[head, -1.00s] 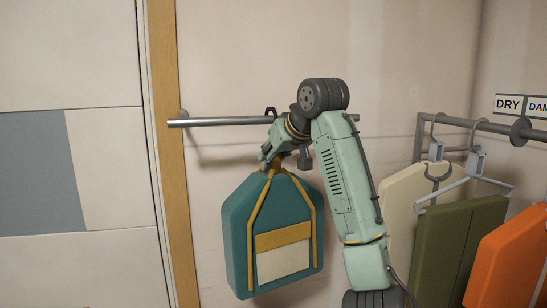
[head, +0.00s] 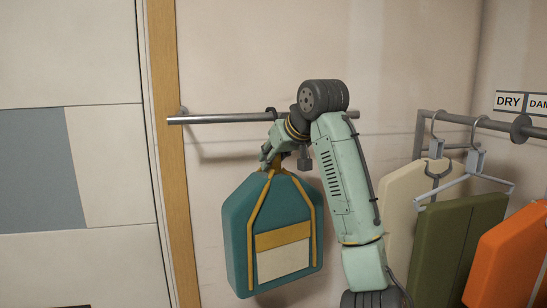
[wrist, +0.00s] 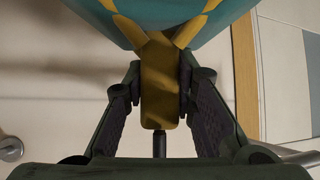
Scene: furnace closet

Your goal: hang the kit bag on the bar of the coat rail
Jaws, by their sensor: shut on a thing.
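The kit bag (head: 235,235) is teal with yellow straps and a cream-and-yellow front pocket. It hangs upright below my gripper (head: 270,160). In the wrist view my gripper (wrist: 158,92) is shut on the yellow tab at the top of the kit bag (wrist: 215,22), and a dark rod runs from the tab. The straight grey bar (head: 215,119) of the coat rail runs along the wall above the bag. A small dark hook top (head: 271,110) shows at the bar, just above my gripper. My wrist covers part of the bar, and I cannot tell whether the hook rests on it.
A second rail (head: 465,122) at the right carries grey hangers (head: 470,165), near cream, olive (head: 460,240) and orange (head: 510,255) items. A wooden post (head: 165,150) stands left of the bar. The bar's left stretch is clear.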

